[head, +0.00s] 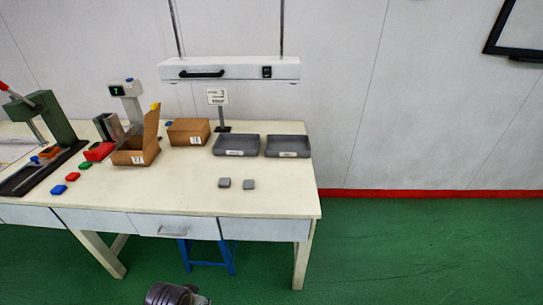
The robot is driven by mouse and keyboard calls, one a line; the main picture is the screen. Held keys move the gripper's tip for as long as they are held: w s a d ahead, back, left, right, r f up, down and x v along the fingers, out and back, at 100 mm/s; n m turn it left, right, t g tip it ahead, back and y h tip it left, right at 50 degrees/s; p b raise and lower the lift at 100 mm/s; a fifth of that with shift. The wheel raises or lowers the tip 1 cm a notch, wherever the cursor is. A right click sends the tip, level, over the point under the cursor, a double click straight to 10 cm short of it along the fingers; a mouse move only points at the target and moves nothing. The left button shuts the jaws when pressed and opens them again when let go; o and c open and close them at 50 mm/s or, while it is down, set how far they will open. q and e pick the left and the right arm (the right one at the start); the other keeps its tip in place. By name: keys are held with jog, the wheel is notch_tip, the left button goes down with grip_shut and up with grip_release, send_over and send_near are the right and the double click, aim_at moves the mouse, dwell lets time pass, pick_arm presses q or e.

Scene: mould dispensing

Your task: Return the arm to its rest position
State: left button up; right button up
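Neither of my grippers' fingers can be seen. Only a dark grey, rounded part of my own arm (173,294) shows at the bottom edge, left of the middle, low in front of the table and apart from it. The long cream work table (270,201) stands ahead, with nothing of mine over its top. Two small grey blocks (236,184) lie near its front right. I cannot see what either gripper holds.
Two grey trays (236,152) and cardboard boxes (188,131) stand along the table's back. A green press (50,122) and small red, green and blue pieces (72,176) are at the left. A blue stool (207,264) is underneath. Green floor (420,250) at the right is clear.

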pick_arm(q)
jog(key=s+a+f+g, duration=0.1)
jog(key=s+a+f, duration=0.15)
jog(key=f, duration=1.15)
jog(key=s+a+f, duration=0.1)
jog(key=s+f, duration=0.2)
jog(key=f, duration=1.1)
jog(key=s+a+f+p, duration=0.1)
jog(key=s+a+f, duration=0.2)
jog(key=s+f, duration=0.4)
jog(key=s+a+f+g+y, duration=0.1)
jog(key=s+a+f, duration=0.3)
jog(key=s+f, duration=0.4)
jog(key=s, duration=0.3)
jog(key=shift+s+m+p, duration=0.25)
jog(key=shift+m+p, duration=0.05)
jog(key=shift+p, duration=0.1)
pick_arm(e)
jog(key=shift+s+d+r, duration=0.15)
jog(key=shift+s+r, duration=0.1)
jog(key=shift+s, duration=0.3)
jog(key=shift+s+d+r, duration=0.1)
jog(key=shift+s+r, duration=0.15)
jog(key=shift+s, duration=0.25)
jog(key=shift+s, duration=0.1)
